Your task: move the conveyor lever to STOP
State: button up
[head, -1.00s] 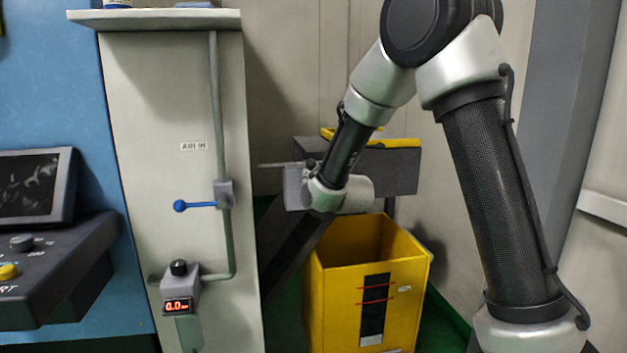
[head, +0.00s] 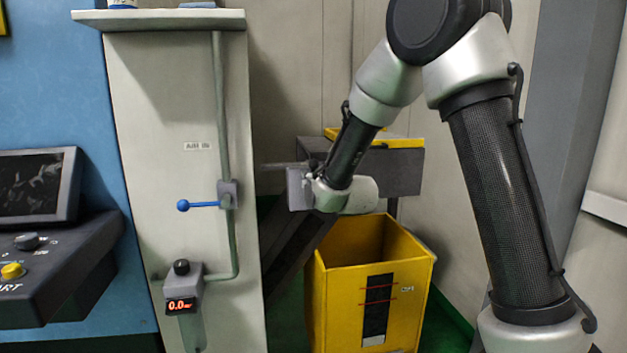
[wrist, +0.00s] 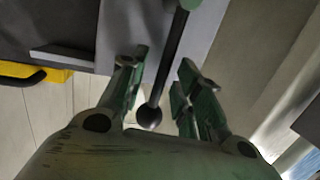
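In the wrist view a dark lever (wrist: 171,62) with a black ball knob (wrist: 150,117) runs up from the knob to a green pivot at the top edge, in front of a grey plate. My gripper (wrist: 163,68) is open, with one finger on each side of the lever. Gaps show between the lever and both fingers, and the knob lies back toward the palm. In the head view my wrist (head: 345,195) is beside the dark conveyor (head: 405,172) above the yellow bin. My fingers and the lever cannot be made out there, and no STOP marking is readable.
A yellow bin (head: 335,300) stands open below my wrist. A pale cabinet (head: 160,120) to the left carries a blue-handled valve (head: 203,205) and a gauge reading 0.0 (head: 181,305). A control console (head: 60,265) is at far left.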

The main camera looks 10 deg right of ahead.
jog(key=v, duration=1.1)
jog(key=shift+s, duration=0.25)
jog(key=shift+f, duration=0.1)
